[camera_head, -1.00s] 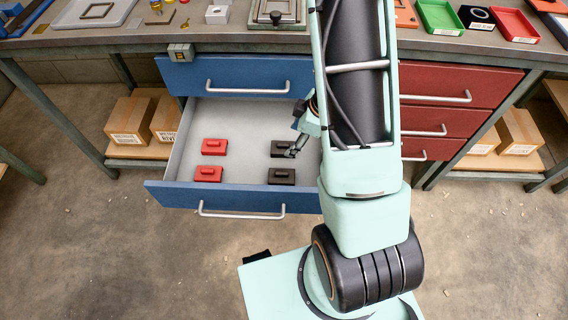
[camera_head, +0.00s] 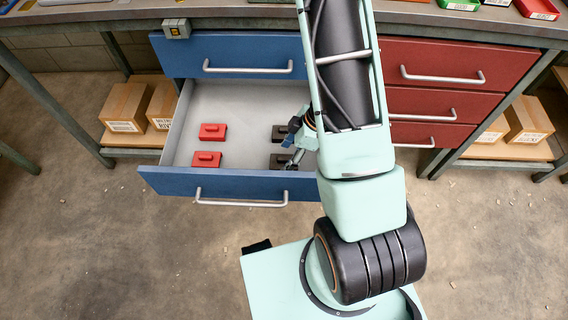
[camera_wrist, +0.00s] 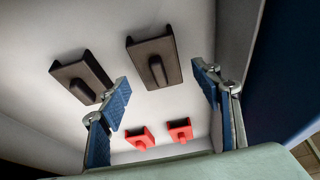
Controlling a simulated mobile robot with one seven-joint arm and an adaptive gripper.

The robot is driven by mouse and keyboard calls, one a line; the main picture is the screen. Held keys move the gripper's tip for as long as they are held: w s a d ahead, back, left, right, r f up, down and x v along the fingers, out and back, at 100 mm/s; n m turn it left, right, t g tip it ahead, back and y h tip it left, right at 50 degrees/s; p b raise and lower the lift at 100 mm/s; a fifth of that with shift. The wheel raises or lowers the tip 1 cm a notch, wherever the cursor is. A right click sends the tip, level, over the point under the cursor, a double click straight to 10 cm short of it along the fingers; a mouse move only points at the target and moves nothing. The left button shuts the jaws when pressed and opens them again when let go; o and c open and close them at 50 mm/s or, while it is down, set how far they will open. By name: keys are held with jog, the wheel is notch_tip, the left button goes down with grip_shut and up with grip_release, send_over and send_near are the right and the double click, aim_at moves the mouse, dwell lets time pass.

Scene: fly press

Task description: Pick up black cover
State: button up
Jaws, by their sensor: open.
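Two black covers, each with a raised ridge handle, lie on the floor of the open drawer (camera_head: 228,105). In the head view the rear black cover (camera_head: 279,132) and the front black cover (camera_head: 277,161) are both partly hidden by my arm and gripper. My gripper (camera_head: 292,163) is open and empty beside the front one. In the wrist view my gripper (camera_wrist: 162,80) has its blue-padded fingers spread. One black cover (camera_wrist: 155,62) appears between and beyond the fingertips; the other (camera_wrist: 80,78) is beyond the left finger. I cannot tell the height gap.
Two red covers (camera_head: 212,131) (camera_head: 206,160) lie in the drawer's left half; they also show in the wrist view (camera_wrist: 180,130). The drawer front (camera_head: 230,186) and walls enclose the covers. A closed blue drawer (camera_head: 235,55) and the bench edge are above.

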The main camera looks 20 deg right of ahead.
jog(key=x, duration=0.2)
jog(key=shift+w+a+f+b, duration=0.1)
jog(key=shift+a+f+b, duration=0.1)
jog(key=shift+b, duration=0.2)
jog(key=shift+c, duration=0.4)
jog(key=c, duration=1.1)
jog(key=shift+r, duration=0.2)
